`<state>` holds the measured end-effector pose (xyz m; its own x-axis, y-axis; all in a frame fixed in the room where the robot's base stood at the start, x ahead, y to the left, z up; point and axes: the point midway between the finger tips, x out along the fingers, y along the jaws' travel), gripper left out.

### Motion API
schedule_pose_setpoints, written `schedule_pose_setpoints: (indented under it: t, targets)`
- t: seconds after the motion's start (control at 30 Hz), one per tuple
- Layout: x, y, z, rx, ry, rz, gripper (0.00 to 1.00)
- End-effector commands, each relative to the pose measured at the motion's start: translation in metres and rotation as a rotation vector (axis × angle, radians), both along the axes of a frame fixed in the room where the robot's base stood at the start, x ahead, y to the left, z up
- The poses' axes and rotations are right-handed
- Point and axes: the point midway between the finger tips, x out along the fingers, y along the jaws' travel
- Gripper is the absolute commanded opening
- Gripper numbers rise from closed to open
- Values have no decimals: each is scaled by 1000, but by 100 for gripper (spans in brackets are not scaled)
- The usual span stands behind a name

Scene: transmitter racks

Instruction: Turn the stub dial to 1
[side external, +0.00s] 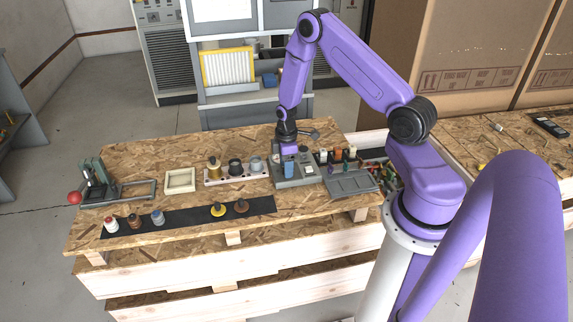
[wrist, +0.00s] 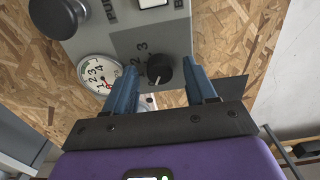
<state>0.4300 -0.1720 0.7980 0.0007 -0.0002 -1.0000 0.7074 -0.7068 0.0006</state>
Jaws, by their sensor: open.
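The stub dial (wrist: 158,69) is a small black knob on a grey panel (wrist: 125,42) in the wrist view. Printed numbers, among them a 2 and a 3, stand around it; a light pointer mark near its lower edge is too small to read surely. My gripper (wrist: 160,72) is open, with one blue finger on each side of the dial. I cannot tell whether the fingers touch it. In the side view my gripper (side external: 288,150) points down at the grey control box (side external: 295,182) and hides the dial.
A white gauge (wrist: 100,73) with a red mark is close to the left finger. A big black knob (wrist: 58,14) and a white button (wrist: 153,2) share the panel. A holder with several knobs (side external: 236,177) stands left of the box; a grey tray (side external: 350,184) lies right.

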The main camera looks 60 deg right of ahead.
Motion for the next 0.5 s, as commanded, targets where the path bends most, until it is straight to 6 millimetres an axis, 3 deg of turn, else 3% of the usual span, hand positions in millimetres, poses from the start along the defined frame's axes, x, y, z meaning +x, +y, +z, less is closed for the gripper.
schedule_pose_setpoints:
  t: [0.1,0.3,0.5]
  targets:
    - [0,0,0,0,0,0,56]
    - [0,0,0,0,0,0,0]
    - [0,0,0,0,0,-8,0]
